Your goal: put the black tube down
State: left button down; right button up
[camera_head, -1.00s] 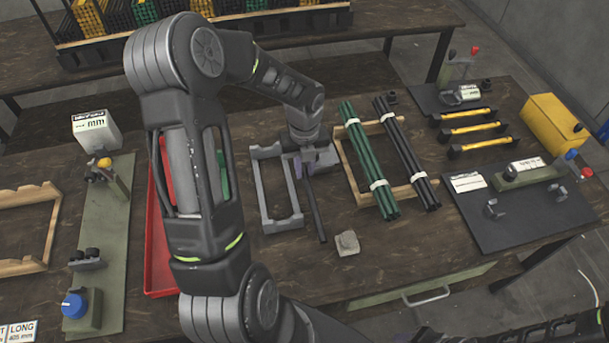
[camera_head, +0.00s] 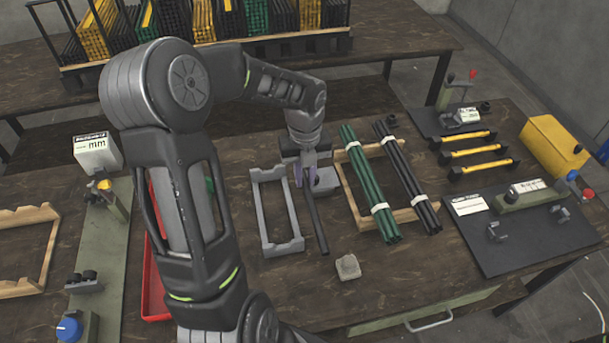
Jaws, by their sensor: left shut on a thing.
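The black tube (camera_head: 316,222) is a single dark rod. It slants just right of the grey cradle (camera_head: 281,247) on the table. My left gripper (camera_head: 305,176) points down and is shut on the tube near its far end. The near end of the tube reaches past the cradle's near right corner. I cannot tell whether the tube touches the table. My left arm covers much of the left middle of the view. My right gripper is not in view.
Bundled green tubes (camera_head: 368,185) and black tubes (camera_head: 407,180) lie across a wooden frame (camera_head: 350,193) to the right. A small grey block (camera_head: 348,267) sits in front. A red tray (camera_head: 154,290) is partly behind my arm. A dark plate (camera_head: 520,235) with fixtures stands at right.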

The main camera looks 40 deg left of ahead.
pick_arm(q)
jog(key=w+d+r+n, duration=0.1)
jog(key=w+d+n, duration=0.2)
jog(key=d+n, duration=0.2)
jog(key=w+d+r+n, duration=0.2)
jog(key=d+n, duration=0.4)
jog(key=n, duration=0.5)
jog(key=w+d+r+n, duration=0.1)
jog(key=w+d+n, duration=0.2)
jog(key=d+n, duration=0.2)
jog(key=shift+w+d+r+n, duration=0.1)
jog(key=shift+w+n, duration=0.1)
jog(key=shift+n, duration=0.5)
jog(key=shift+w+d+r+n, duration=0.1)
jog(key=shift+w+n, duration=0.1)
jog(key=shift+n, duration=0.5)
jog(key=shift+w+d+r+n, duration=0.1)
jog(key=shift+d+n, duration=0.45)
jog(key=shift+n, duration=0.45)
